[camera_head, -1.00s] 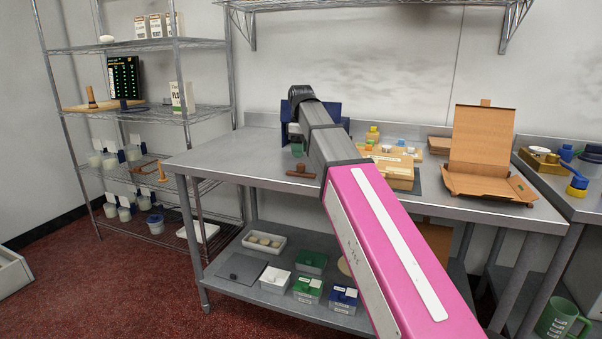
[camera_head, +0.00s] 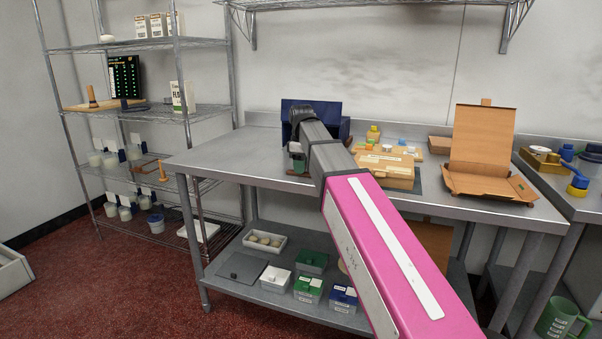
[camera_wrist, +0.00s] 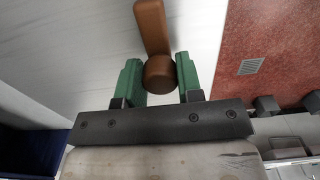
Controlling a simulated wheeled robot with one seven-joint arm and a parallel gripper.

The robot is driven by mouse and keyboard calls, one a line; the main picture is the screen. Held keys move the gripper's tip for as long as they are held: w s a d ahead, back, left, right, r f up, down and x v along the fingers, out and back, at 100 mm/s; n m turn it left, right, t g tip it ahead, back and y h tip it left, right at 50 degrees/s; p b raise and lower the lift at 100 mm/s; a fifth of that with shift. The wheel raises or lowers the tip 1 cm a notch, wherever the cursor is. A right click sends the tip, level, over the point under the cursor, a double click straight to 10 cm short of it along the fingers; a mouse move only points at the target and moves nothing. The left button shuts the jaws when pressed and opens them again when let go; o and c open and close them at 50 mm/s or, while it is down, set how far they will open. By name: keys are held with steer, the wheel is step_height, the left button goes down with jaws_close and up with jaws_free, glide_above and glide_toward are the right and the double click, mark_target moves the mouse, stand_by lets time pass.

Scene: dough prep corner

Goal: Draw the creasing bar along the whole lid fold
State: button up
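The creasing bar (camera_wrist: 152,25) is brown, with a round knob (camera_wrist: 159,73) that shows in the wrist view. My gripper (camera_wrist: 158,72) has its green fingers apart, one on each side of the knob; they look very close to it, and I cannot tell whether they touch. In the head view my arm hides most of the bar, and the gripper's end (camera_head: 299,162) is low over the left part of the steel table. The cardboard box (camera_head: 490,186) stands open at the table's right, its lid (camera_head: 483,138) upright behind the fold.
A blue bin (camera_head: 327,112) stands right behind my gripper. A wooden case (camera_head: 390,175) with small items lies between my arm and the box. A side table (camera_head: 562,195) holds yellow and blue items. The table's front-left top (camera_head: 225,165) is clear.

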steer(key=c, duration=0.3)
steer(key=shift+r, duration=2.5)
steer(key=shift+r, duration=0.15)
steer(key=shift+r, duration=1.85)
